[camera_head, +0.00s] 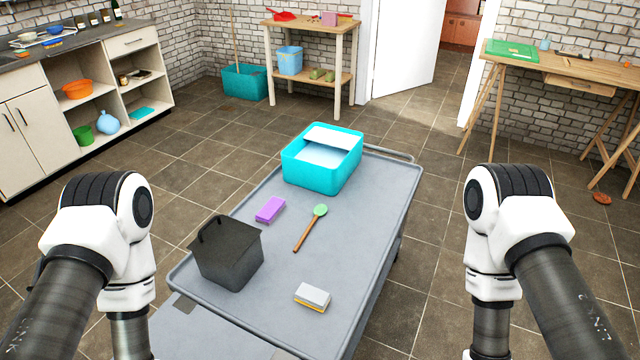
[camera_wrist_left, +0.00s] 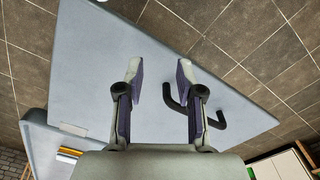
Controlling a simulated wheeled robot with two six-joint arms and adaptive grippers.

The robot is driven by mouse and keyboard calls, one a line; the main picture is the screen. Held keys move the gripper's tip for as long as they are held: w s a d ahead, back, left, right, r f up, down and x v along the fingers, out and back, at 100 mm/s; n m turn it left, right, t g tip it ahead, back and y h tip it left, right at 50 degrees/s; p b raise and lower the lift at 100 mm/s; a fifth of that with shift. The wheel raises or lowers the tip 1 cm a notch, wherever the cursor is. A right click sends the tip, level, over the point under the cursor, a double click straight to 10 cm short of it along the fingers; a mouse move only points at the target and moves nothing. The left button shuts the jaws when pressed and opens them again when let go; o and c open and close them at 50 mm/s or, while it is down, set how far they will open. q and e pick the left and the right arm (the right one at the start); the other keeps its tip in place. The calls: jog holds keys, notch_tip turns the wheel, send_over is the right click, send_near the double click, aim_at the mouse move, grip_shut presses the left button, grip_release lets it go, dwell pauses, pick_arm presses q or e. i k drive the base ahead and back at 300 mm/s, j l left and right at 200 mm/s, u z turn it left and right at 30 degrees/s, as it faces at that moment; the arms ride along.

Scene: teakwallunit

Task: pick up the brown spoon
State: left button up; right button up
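The spoon (camera_head: 307,234) lies flat on the grey cart top (camera_head: 340,270) in the head view. It has a brown handle pointing toward me and a pale green head at the far end. My left gripper (camera_wrist_left: 161,72) shows in the left wrist view, its two purple-padded fingers apart with nothing between them. The spoon is not visible in that view. In the head view both arms hang at either side of the cart, and neither gripper shows. The right gripper is out of view.
The cart top right of the spoon is clear.

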aim_at(321, 209)
jog(key=i+j, duration=0.1)
jog(key=j, duration=0.35)
jog(key=i+j, duration=0.15)
jog(key=j, duration=0.25)
jog(key=i+j, duration=0.1)
jog(key=j, duration=0.35)
jog(key=i+j+z, duration=0.1)
jog(key=j, duration=0.35)
jog(key=i, duration=0.5)
